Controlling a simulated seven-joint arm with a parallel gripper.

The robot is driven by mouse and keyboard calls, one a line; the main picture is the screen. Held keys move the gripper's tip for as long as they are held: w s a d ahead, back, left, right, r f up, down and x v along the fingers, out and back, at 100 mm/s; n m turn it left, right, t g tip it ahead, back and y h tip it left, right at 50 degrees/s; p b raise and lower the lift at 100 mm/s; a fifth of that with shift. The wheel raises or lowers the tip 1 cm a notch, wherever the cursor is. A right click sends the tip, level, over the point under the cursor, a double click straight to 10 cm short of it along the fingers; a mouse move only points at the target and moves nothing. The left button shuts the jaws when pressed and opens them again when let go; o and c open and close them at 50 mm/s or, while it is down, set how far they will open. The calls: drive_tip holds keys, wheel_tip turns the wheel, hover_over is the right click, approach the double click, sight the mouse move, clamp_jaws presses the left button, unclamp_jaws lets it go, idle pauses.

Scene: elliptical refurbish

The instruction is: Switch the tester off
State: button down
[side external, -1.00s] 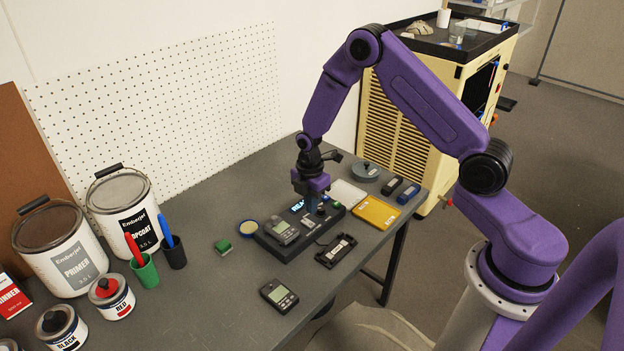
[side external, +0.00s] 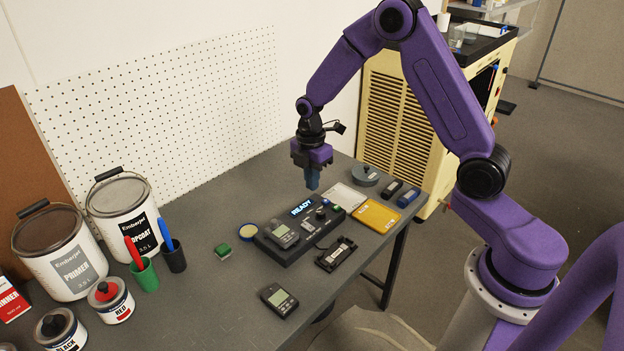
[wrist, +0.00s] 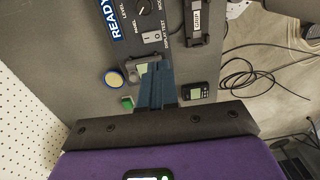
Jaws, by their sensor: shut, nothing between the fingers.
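The tester (side external: 284,246) is a low black box on the grey table, with a lit blue READY display (side external: 302,207) at its far end. A grey handheld meter (side external: 284,236) sits on its near left part. My gripper (side external: 312,188) is shut and empty, fingers down, in the air above the tester's far end. Its blue fingers (wrist: 160,68) cover part of the tester in the wrist view.
A second meter (side external: 279,299) lies near the table's front. A black tray (side external: 336,254), a yellow case (side external: 377,215) and a white plate (side external: 345,196) lie right of the tester. A green block (side external: 222,250) and round tin (side external: 248,231) are left. Paint cans (side external: 125,208) stand further left.

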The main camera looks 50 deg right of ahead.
sight(310, 228)
drive_tip(key=shift+w+a+r, duration=0.1)
drive_tip(key=shift+w+a, duration=0.05)
drive_tip(key=shift+a, duration=0.1)
wheel_tip(310, 228, down, 14)
drive_tip(key=shift+f, duration=0.1)
idle(0.7)
